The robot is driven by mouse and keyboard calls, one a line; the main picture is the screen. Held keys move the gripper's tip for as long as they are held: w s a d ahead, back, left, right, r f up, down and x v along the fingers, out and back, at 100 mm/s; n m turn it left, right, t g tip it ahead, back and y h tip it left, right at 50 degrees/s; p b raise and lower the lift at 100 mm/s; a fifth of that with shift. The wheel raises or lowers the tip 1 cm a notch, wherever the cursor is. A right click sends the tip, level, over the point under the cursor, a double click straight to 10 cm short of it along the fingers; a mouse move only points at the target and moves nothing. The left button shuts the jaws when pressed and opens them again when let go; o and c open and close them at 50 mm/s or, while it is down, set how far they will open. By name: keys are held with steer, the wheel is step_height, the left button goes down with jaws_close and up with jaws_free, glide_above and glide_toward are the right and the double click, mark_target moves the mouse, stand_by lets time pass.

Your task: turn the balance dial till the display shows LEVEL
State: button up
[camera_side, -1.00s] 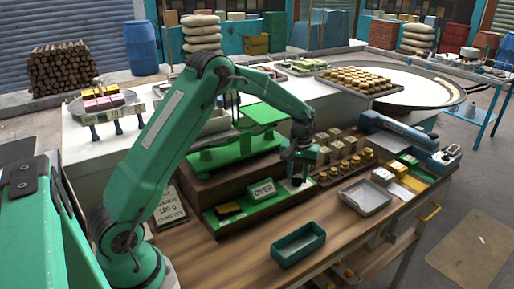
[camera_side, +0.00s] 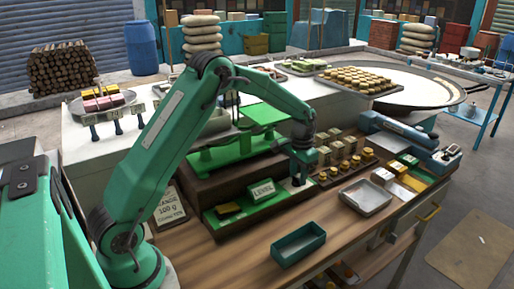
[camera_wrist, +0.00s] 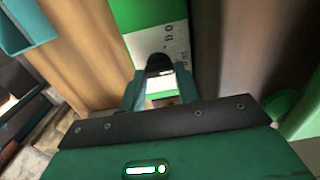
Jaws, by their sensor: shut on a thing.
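The small display (camera_side: 262,189) on the front of the green balance (camera_side: 232,158) reads LEVEL in the side view. My gripper (camera_side: 298,180) is at the right end of the balance's front panel, just right of the display. In the wrist view my gripper (camera_wrist: 160,82) has its two fingers on either side of the black balance dial (camera_wrist: 158,64), shut on it. The dial sits on a white, marked plate (camera_wrist: 172,42). In the side view the dial is hidden by my gripper.
Brass weights (camera_side: 352,162) stand in rows on a wooden block to the right. A metal tray (camera_side: 366,197) and an empty teal tray (camera_side: 299,243) lie in front. A sign (camera_side: 169,212) reading 100 g stands at left. Bare wood shows between the trays and balance.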

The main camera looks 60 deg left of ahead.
steer(key=shift+r, duration=0.15)
steer(key=o, duration=1)
steer(key=shift+r, duration=3.8)
steer(key=shift+r, duration=0.1)
